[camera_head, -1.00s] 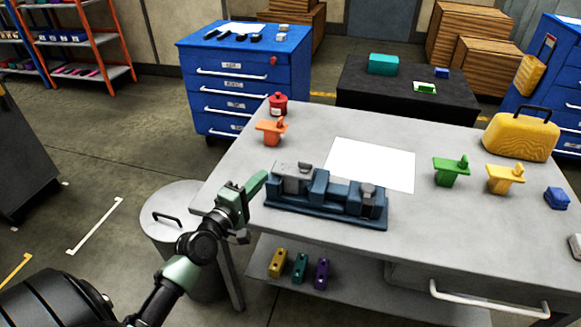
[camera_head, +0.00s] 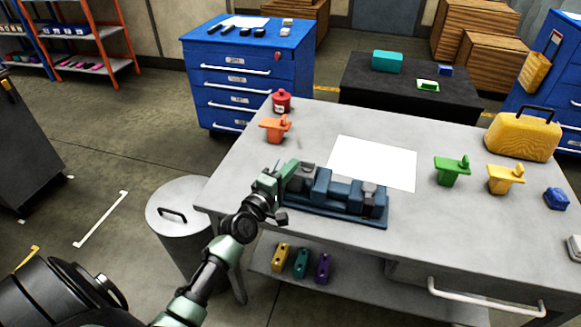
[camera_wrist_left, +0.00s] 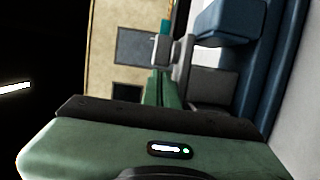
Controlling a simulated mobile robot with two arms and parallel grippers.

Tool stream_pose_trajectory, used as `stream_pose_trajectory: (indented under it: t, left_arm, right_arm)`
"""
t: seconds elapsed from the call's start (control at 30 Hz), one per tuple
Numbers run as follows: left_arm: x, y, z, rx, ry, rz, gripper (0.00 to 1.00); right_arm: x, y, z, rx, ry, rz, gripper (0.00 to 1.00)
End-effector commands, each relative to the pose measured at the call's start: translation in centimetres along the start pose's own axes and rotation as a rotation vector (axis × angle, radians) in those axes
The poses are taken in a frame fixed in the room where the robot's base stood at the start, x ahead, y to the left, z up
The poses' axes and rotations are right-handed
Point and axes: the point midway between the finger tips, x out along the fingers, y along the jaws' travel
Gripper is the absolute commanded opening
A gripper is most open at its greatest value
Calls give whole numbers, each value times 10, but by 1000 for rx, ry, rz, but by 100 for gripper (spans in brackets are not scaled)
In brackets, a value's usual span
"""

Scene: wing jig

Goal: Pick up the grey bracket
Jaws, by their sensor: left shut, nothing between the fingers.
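The grey bracket (camera_head: 307,171) sits at the left end of the blue jig (camera_head: 340,213) on the workbench, partly hidden behind my left gripper. In the left wrist view a grey piece, apparently the bracket (camera_wrist_left: 210,85), shows just beside the fingers, next to a blue jig block. My left gripper (camera_head: 290,168) is shut and empty, with its green fingers at the bracket's left side. I cannot tell whether they touch it. In the left wrist view the green fingers (camera_wrist_left: 163,88) point away from the camera. My right gripper is not in view.
A white sheet (camera_head: 375,162) lies behind the jig. Green (camera_head: 452,171) and yellow (camera_head: 504,179) parts stand to the right. A bin (camera_head: 180,220) stands left of the bench.

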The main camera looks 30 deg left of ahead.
Motion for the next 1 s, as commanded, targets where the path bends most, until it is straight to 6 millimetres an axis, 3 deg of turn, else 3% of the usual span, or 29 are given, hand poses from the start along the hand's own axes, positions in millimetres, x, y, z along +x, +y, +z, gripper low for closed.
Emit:
stream_pose_trajectory:
  t: [0.2, 0.57, 1.0]
  left_arm:
    - [4, 2, 19, -3, -1, -1, 0]
    - [1, -1, 18, -1, 0, -1, 0]
    - [-65, -2, 19, 0, 0, -1, 0]
  right_arm:
    - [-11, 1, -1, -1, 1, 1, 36]
    - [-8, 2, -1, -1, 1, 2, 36]
    - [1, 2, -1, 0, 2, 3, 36]
